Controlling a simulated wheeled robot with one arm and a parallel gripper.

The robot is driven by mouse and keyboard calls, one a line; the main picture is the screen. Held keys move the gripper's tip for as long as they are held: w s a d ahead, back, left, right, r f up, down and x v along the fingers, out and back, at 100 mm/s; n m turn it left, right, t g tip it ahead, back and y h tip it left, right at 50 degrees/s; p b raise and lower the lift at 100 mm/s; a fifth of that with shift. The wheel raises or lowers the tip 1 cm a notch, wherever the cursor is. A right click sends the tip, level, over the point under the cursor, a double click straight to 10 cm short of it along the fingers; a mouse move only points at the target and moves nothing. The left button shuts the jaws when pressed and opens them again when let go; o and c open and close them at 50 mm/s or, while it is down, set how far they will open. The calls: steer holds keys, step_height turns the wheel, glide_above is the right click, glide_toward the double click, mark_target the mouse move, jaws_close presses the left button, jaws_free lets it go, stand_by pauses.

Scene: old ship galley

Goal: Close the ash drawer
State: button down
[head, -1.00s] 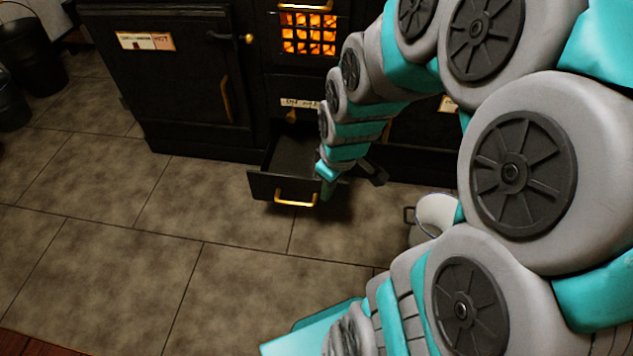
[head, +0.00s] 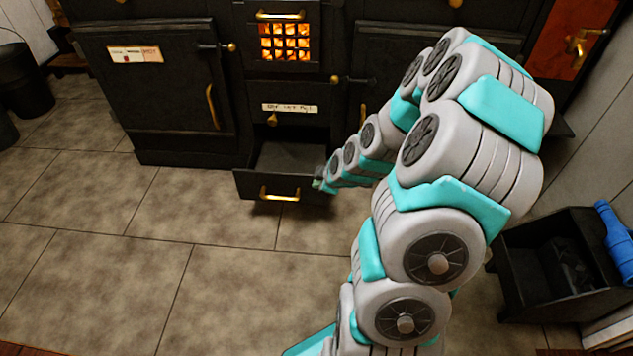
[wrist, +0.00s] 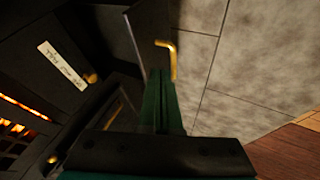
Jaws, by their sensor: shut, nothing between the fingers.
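The ash drawer (head: 246,186) is a black drawer at the base of the stove, pulled out with its inside showing. Its brass handle (head: 280,194) is on the front panel; the handle also shows in the wrist view (wrist: 172,50). My gripper (head: 319,184) is at the right end of the drawer front, with its tips partly hard to make out. In the wrist view my gripper (wrist: 162,95) has its dark green fingers together and empty, close to the drawer front beside the handle. I cannot tell whether they touch it.
The black stove (head: 190,150) stands behind the drawer, with a glowing fire grate (head: 285,42) above. A black bin (head: 545,270) with dark lumps and a blue bottle (head: 614,240) are at right. Buckets (head: 25,80) stand far left. The tiled floor before the drawer is clear.

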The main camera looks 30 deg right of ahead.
steer(key=f, duration=0.1)
steer(key=p, duration=0.1)
glide_toward(304, 181)
step_height(304, 181, down, 3)
steer(key=w, duration=0.1)
steer(key=shift+w+f, duration=0.25)
steer(key=shift+w, duration=0.6)
